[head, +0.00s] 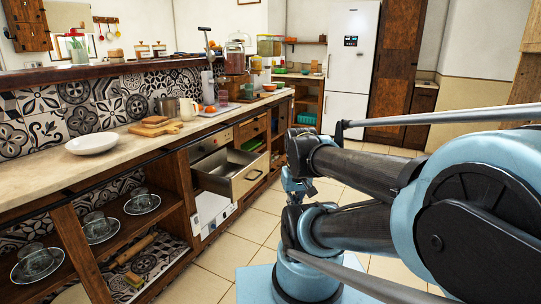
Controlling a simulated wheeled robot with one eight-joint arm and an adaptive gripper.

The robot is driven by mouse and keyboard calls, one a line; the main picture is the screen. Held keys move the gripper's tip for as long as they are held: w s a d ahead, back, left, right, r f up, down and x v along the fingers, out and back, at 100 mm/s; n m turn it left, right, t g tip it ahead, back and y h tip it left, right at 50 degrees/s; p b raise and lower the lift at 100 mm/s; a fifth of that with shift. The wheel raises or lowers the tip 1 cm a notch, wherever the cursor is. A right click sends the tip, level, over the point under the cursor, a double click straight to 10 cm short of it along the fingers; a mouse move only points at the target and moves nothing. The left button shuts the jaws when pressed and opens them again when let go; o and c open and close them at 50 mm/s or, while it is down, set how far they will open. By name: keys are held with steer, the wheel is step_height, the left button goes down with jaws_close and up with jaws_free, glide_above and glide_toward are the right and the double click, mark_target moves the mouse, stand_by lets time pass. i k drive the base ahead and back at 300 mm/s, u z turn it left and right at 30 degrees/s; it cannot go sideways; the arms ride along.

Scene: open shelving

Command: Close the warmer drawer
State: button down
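The warmer drawer (251,177) is open in the head view, pulled out from the lower counter left of the middle. Its front carries a dark handle, and its inside looks empty. My arm fills the right side, in blue and black. Its small blue end, seemingly my gripper (297,187), shows to the right of the drawer front and apart from it in the picture. The fingers are too small and partly hidden by my arm to tell whether they are open or shut.
A white appliance (212,214) sits below the drawer. Open shelves (118,235) with glass cups on saucers are at the lower left. The countertop (50,176) holds a white plate (92,143) and cutting boards (155,127). Tiled floor (240,240) is clear beside the drawer.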

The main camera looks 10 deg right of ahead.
mark_target(229, 172)
steer(key=u, duration=0.05)
steer(key=i, duration=1)
steer(key=z, duration=0.05)
